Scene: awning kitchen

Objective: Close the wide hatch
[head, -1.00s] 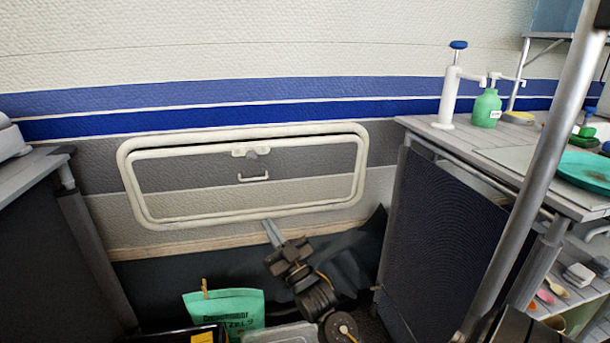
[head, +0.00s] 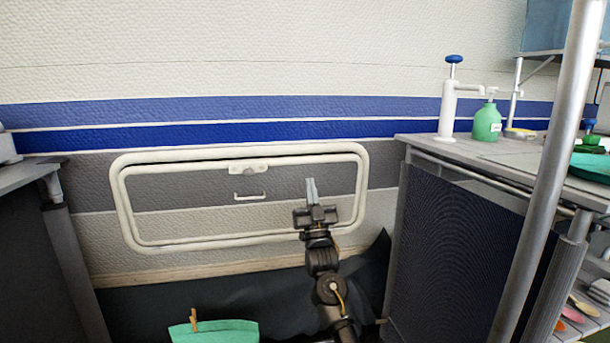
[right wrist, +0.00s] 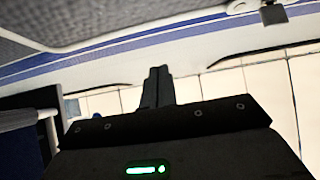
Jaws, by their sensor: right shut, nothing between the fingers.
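The wide hatch (head: 185,195) is set low in the wall in the head view, with a white rounded frame, a latch at its top middle and a small white handle (head: 250,196) below that. My right gripper (head: 311,190) is shut and empty, pointing up in front of the hatch's right part. I cannot tell whether it touches the panel. Its closed fingers also show in the right wrist view (right wrist: 157,86). My left gripper is not in view.
A grey counter (head: 450,150) with a white pump and a green bottle (head: 487,122) stands at the right, behind a metal pole (head: 550,180). Another cabinet (head: 30,240) is at the left. A green bag (head: 215,332) with a clothespin is below the hatch.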

